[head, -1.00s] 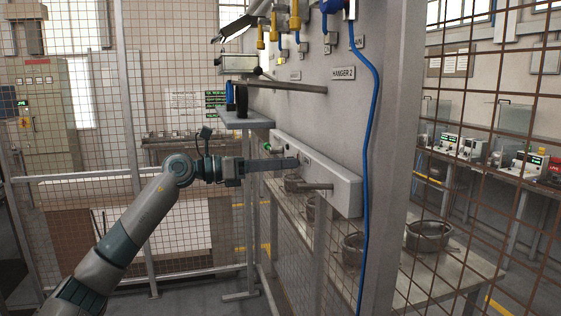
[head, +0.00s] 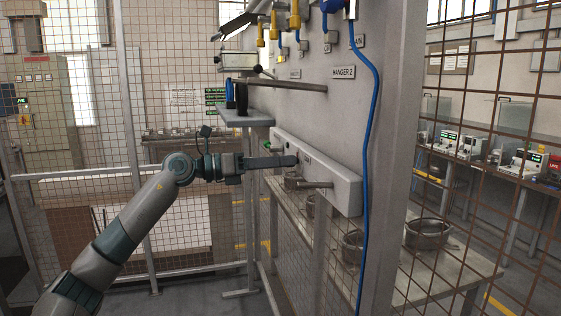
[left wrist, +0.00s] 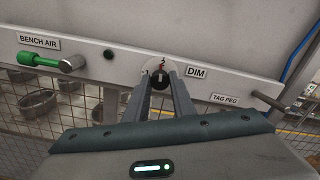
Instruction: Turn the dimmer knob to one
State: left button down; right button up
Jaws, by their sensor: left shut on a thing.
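The dimmer knob (left wrist: 160,77) is a small dark knob on a pale round dial, left of the DIM label (left wrist: 196,73) in the left wrist view. A red mark shows at its top, close to an upper figure on the dial; a "1" appears at the dial's left. The figures are too small to read surely. My left gripper (left wrist: 161,86) has its two fingers on either side of the knob, shut on it. In the head view the left gripper (head: 294,160) reaches the grey panel strip (head: 343,187), with the knob mostly hidden. My right gripper is in neither view.
A green-handled BENCH AIR valve (left wrist: 44,59) sits left of the knob, and a TAG PEG (left wrist: 268,100) juts out at right. Above the arm are a shelf (head: 230,118) and a long rod (head: 285,86). A blue hose (head: 374,120) hangs at right.

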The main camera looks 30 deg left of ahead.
pick_arm(q)
jog(key=shift+n+p, duration=6.3)
jog(key=shift+n, duration=2)
jog(key=c, duration=1.5)
grip_release()
jog(key=shift+a+f, duration=0.1)
